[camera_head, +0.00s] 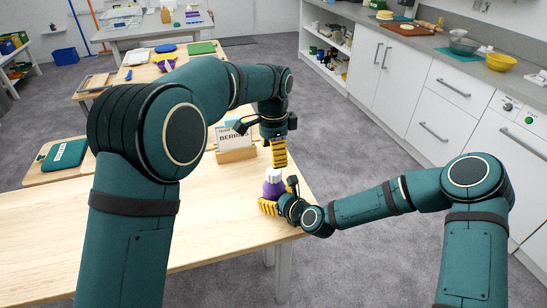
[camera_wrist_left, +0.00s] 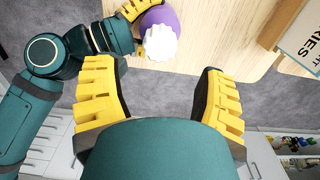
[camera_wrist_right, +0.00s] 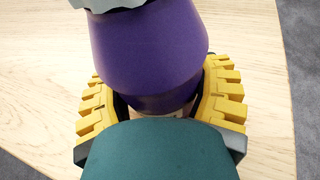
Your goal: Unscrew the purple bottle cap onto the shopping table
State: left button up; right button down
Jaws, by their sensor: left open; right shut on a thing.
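The purple bottle (camera_head: 273,188) stands upright on the wooden table (camera_head: 215,228) near its right edge. It also shows in the left wrist view (camera_wrist_left: 158,18) and fills the middle of the right wrist view (camera_wrist_right: 150,50). Its white ridged cap (camera_wrist_left: 162,44) is on top; the cap also shows in the head view (camera_head: 272,174). My right gripper (camera_head: 268,206) is shut around the bottle's lower body, with yellow fingers on both sides. My left gripper (camera_head: 279,155) is open above the cap, pointing down. In the left wrist view, nothing is between its fingers (camera_wrist_left: 160,85).
A wooden holder with a "BERRIES" card (camera_head: 234,140) stands just behind the bottle. A teal book (camera_head: 64,155) lies on a board at the table's left. The table's right edge is close to the bottle. Bare tabletop lies left of the bottle.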

aim_at(274, 170)
pick_arm(q)
jog(key=shift+f, duration=3.95)
grip_shut()
jog(key=n, duration=1.2)
jog(key=shift+n, duration=0.4)
jog(key=shift+r, duration=0.25)
jog(key=shift+r, duration=0.9)
